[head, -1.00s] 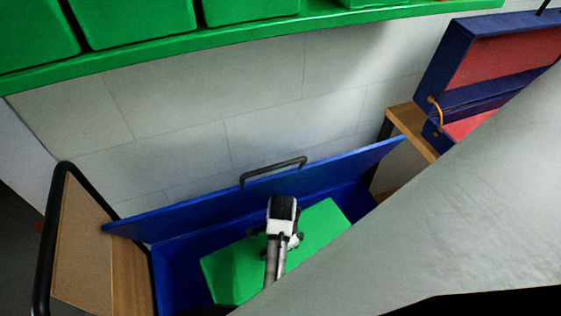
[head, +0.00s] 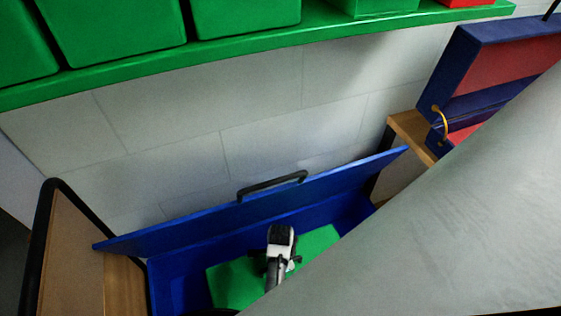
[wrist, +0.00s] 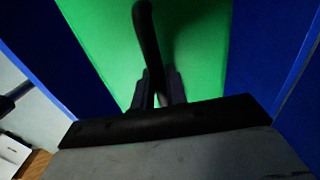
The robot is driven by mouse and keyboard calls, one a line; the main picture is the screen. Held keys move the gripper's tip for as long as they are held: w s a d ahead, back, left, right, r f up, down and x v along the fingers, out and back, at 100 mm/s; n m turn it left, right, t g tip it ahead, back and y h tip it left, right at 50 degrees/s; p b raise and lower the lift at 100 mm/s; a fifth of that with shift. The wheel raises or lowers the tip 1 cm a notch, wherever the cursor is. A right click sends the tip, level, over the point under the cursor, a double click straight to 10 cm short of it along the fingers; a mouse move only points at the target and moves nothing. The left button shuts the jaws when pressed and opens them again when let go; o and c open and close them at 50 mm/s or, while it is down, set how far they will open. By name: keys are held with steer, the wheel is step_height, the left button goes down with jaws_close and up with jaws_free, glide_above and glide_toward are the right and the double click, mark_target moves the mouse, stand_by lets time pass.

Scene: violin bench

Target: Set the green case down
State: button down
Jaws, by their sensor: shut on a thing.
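The green case (head: 235,287) is inside an open blue box (head: 180,284) in the head view. My gripper (head: 279,262) is above the case, partly hiding it. In the wrist view, my gripper (wrist: 158,92) is shut on the case's dark curved handle (wrist: 147,35). The green case (wrist: 200,45) fills the middle of that view, with blue walls (wrist: 262,50) on both sides. Whether the case's underside touches the box floor is hidden.
The blue lid (head: 210,222) with a black handle (head: 271,186) stands raised behind the box. A green shelf (head: 290,38) with green bins (head: 115,28) hangs above. An open blue case with red lining (head: 485,80) is at right. A grey surface blocks the lower right.

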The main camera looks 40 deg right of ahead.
step_height(320, 180, down, 9)
steer(key=shift+w+d+b, duration=0.1)
steer(key=shift+b, duration=0.3)
steer(key=shift+f, duration=0.15)
steer(key=c, duration=1.4)
jaws_free()
step_height(320, 180, up, 12)
steer(key=shift+r+p, duration=0.1)
steer(key=shift+p, duration=0.45)
